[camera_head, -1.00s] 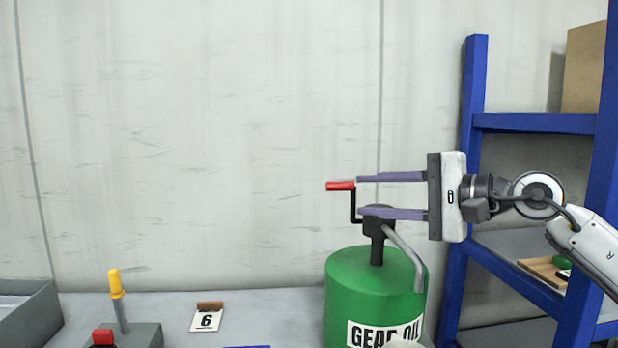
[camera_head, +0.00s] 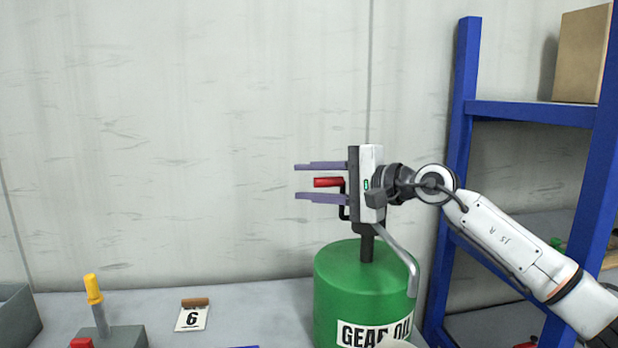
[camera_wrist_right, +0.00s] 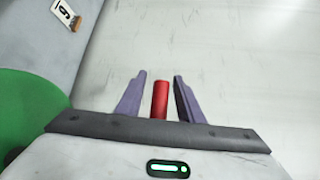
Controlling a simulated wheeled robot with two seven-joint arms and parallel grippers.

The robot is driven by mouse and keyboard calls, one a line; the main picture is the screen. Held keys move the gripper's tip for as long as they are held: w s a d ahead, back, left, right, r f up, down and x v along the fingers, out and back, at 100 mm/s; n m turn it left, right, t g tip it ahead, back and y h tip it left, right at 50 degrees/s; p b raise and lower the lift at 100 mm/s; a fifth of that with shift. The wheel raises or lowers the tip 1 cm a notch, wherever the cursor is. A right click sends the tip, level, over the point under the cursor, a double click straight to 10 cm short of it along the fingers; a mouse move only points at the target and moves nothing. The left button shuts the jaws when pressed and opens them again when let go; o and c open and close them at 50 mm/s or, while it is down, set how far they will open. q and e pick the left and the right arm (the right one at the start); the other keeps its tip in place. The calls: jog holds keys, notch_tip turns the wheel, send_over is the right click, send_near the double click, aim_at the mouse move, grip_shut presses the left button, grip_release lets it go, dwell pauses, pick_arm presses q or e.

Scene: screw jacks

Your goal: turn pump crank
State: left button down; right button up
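The pump has a red crank handle (camera_head: 328,182) on a black crank arm, above a green drum (camera_head: 362,290) labelled GEAR OIL. My right gripper (camera_head: 308,182) is open. Its two purple fingers point left, one above and one below the red handle. The right wrist view shows the handle (camera_wrist_right: 160,99) between the fingers, with a gap on each side. The gripper body hides most of the crank arm and part of the pump head. My left gripper is not in view.
A blue shelf rack (camera_head: 462,130) with a cardboard box (camera_head: 583,55) stands at the right. A yellow-handled lever (camera_head: 94,290), a card marked 6 (camera_head: 192,317) and a grey bin (camera_head: 15,318) are on the bench at the left. The wall is behind.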

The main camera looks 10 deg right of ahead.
jog(key=shift+w, duration=0.1)
grip_shut()
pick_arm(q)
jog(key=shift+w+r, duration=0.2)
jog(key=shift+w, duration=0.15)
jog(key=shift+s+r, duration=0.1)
pick_arm(e)
jog(key=shift+w, duration=0.1)
